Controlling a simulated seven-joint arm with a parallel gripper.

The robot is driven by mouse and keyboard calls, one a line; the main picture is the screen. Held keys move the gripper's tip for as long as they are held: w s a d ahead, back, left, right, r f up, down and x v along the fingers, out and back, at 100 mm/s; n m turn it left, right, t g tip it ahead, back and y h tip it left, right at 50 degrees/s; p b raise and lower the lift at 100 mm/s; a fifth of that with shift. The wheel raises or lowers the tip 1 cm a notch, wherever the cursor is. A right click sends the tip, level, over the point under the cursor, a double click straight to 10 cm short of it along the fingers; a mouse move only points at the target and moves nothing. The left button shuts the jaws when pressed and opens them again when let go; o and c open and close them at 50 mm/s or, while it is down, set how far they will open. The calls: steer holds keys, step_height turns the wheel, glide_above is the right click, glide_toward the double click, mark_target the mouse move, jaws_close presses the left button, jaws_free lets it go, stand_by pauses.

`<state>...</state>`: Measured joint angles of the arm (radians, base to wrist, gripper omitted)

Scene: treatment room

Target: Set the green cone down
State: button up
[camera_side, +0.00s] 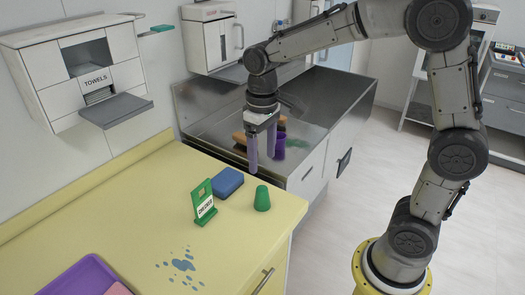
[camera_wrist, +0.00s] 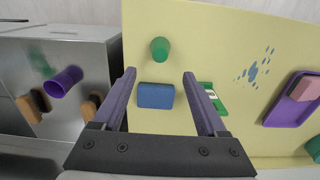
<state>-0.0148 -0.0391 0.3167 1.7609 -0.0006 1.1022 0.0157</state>
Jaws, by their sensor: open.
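The green cone (camera_side: 262,199) stands upright on the yellow counter (camera_side: 120,215), near its right-hand corner in the side view. In the wrist view the cone (camera_wrist: 160,50) shows just beyond the fingertips, between their lines. My gripper (camera_side: 262,168) is open and empty, pointing down above the counter's back edge, higher than the cone and apart from it. Its two purple fingers (camera_wrist: 159,73) are spread in the wrist view, with nothing between the tips.
A blue block (camera_side: 228,182) and a green sign holder (camera_side: 204,204) stand close to the cone. A blue splatter (camera_side: 181,264) marks the counter near a purple tray (camera_side: 75,278). A purple cup (camera_side: 280,146) and brushes are on the steel counter. A towel dispenser (camera_side: 85,70) hangs on the wall.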

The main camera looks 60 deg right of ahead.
steer(key=s+r+t, duration=0.2)
steer(key=s, duration=0.7)
steer(key=s+r+t, duration=0.2)
steer(key=s+t, duration=0.1)
steer(key=s, duration=0.6)
steer(key=shift+d+r+t, duration=0.15)
steer(key=shift+d+t, duration=0.1)
steer(key=shift+t, duration=0.05)
